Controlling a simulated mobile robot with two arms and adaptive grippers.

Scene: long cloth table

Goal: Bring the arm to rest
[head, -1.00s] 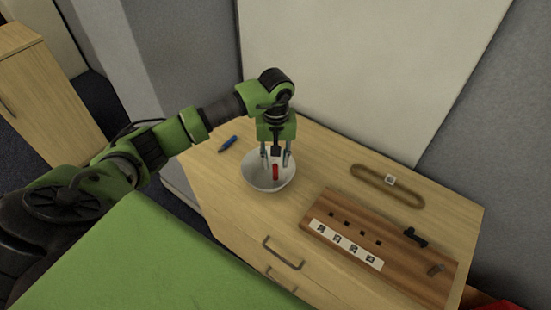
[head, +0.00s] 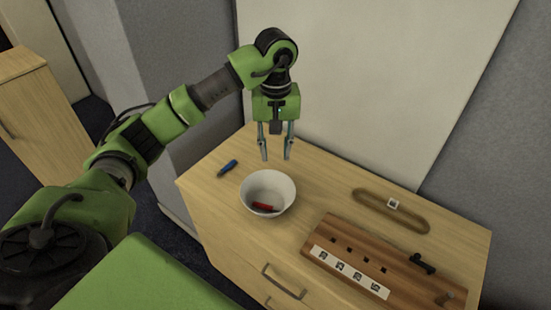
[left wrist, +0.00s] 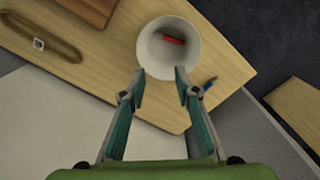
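My left arm comes in from the left in the head view. Its gripper (head: 276,157) is open and empty, pointing down above and behind the white bowl (head: 284,193). In the left wrist view, the two fingers of the left gripper (left wrist: 160,80) are spread with nothing between them. A red object (head: 265,207) lies inside the bowl; it also shows in the left wrist view (left wrist: 173,40). My right gripper is not in view.
A blue object (head: 228,168) lies left of the bowl on the wooden cabinet top (head: 310,197). A wooden board (head: 400,278) with square holes and printed labels lies at right. Behind it is a brown loop (head: 415,220) with a white tag. A pale panel (head: 360,80) stands behind.

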